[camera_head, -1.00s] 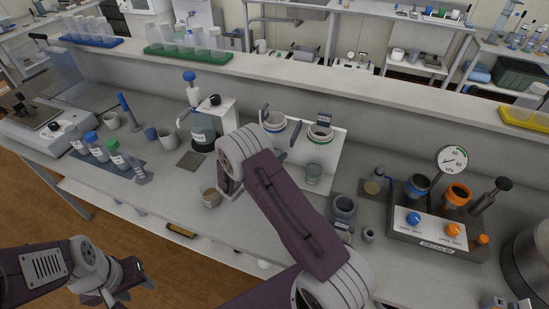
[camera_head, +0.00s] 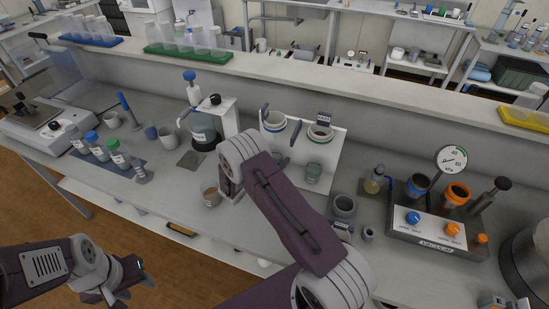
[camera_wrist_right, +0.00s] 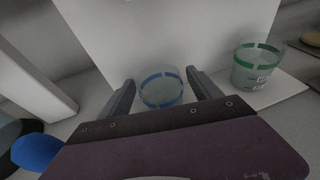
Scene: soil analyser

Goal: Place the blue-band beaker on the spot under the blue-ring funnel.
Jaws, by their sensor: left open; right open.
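The blue-band beaker (camera_wrist_right: 161,91) is clear glass and upright in the right wrist view. My right gripper (camera_wrist_right: 160,80) is open, with one finger on each side of it; whether they touch it is unclear. In the head view, my right arm hides this beaker and the right gripper's fingers. The blue-ring funnel (camera_head: 273,121) sits in the left side of the white stand (camera_head: 331,152). The spot under it is mostly hidden by my right arm. My left gripper (camera_head: 116,290) is open and empty at the lower left, away from the bench top.
A green-band beaker (camera_wrist_right: 256,66) stands on the stand's base, under the green-ring funnel (camera_head: 320,133). A cup with brown contents (camera_head: 211,197) stands near my right wrist.

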